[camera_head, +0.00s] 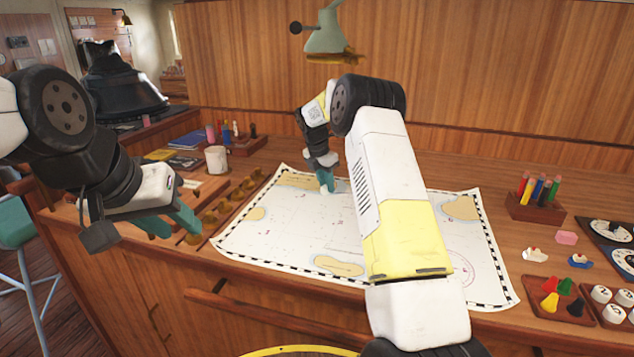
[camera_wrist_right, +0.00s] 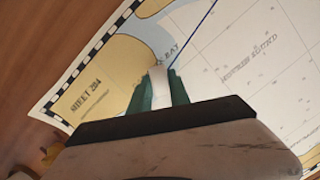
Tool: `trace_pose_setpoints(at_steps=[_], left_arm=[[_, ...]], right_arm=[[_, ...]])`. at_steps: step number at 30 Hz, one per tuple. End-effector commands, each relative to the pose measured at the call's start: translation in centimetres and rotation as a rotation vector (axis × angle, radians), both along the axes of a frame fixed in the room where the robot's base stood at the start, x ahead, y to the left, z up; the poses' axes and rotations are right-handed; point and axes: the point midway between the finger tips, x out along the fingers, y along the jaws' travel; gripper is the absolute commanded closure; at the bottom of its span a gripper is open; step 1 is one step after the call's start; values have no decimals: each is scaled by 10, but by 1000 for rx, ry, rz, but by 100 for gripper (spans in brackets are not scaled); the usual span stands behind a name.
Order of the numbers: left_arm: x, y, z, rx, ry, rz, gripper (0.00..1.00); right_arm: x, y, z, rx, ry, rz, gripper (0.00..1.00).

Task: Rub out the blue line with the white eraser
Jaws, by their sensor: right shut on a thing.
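The chart (camera_head: 290,225) lies flat on the wooden desk and fills much of the right wrist view (camera_wrist_right: 225,75). A thin blue line (camera_wrist_right: 197,33) runs across it in the right wrist view, down to the fingertips; I cannot make it out in the head view. My right gripper (camera_head: 325,184) is over the chart's far part, shut on the white eraser (camera_wrist_right: 158,86), which shows between its green fingers (camera_wrist_right: 158,88). I cannot tell whether the eraser touches the paper. My left gripper (camera_head: 176,224) is open and empty, left of the chart near the desk's front edge.
A mug (camera_head: 216,159) stands at the back left, and a slotted wooden tray (camera_head: 222,208) lies left of the chart. A pen holder (camera_head: 536,205), a pink block (camera_head: 566,238) and a tray of coloured pawns (camera_head: 563,300) are at right. A lamp (camera_head: 325,35) hangs above.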

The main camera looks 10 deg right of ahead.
Motion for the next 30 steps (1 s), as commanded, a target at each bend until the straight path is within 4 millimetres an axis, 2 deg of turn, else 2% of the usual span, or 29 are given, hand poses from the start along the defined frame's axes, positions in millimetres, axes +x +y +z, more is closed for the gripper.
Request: trace_pose_setpoints(at_steps=[24, 30], left_arm=[[0, 0, 0, 0, 0, 0, 64], [0, 0, 0, 0, 0, 0, 64]], right_arm=[[0, 0, -1, 0, 2, -1, 100], [-3, -10, -1, -1, 3, -2, 100]])
